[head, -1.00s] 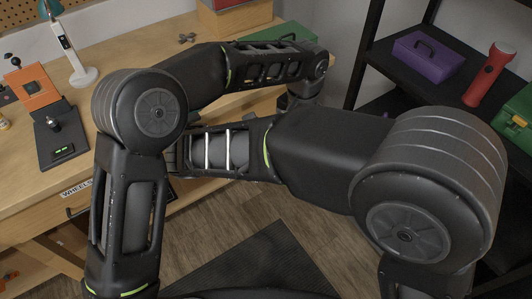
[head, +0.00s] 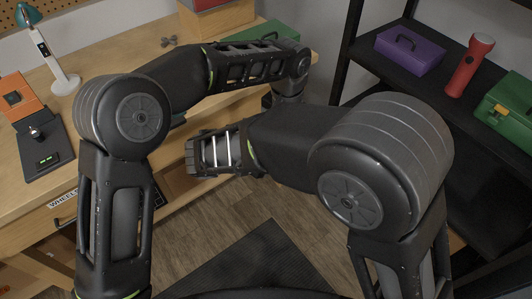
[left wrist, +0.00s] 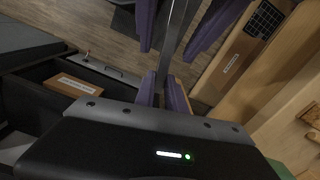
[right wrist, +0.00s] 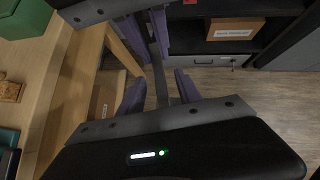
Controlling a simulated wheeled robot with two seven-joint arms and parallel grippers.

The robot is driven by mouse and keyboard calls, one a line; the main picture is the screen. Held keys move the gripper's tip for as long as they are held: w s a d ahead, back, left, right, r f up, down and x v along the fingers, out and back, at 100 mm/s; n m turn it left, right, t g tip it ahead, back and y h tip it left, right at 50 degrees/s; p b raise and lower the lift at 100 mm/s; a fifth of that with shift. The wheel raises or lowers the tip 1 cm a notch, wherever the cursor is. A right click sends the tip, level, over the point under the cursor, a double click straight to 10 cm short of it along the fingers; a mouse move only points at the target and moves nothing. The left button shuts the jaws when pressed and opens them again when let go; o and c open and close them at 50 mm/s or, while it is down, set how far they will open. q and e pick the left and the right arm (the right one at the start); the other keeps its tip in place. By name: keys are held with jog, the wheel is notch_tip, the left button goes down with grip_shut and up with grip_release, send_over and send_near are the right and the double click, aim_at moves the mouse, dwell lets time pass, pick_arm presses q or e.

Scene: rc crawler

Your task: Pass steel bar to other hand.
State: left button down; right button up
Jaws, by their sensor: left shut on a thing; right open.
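The steel bar (left wrist: 178,32) is a thin grey strip. My left gripper (left wrist: 162,80) is shut on it, with its purple fingers close on either side. My right gripper's purple fingers stand apart on both sides of the bar at the top of the left wrist view. In the right wrist view my right gripper (right wrist: 160,82) is open, and the bar (right wrist: 158,62) runs between its fingers. Whether a right finger touches the bar I cannot tell. In the head view my arms hide both grippers and the bar.
A dark shelf at right holds a purple toolbox (head: 408,52), a red flashlight (head: 470,65) and a green case (head: 508,115). Floor (head: 225,225) shows between them.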

grip_shut()
dwell(0.3)
pick_arm(q)
jog(key=c, duration=1.3)
grip_release()
notch_tip(320, 180, up, 8)
jog(key=shift+f, duration=0.25)
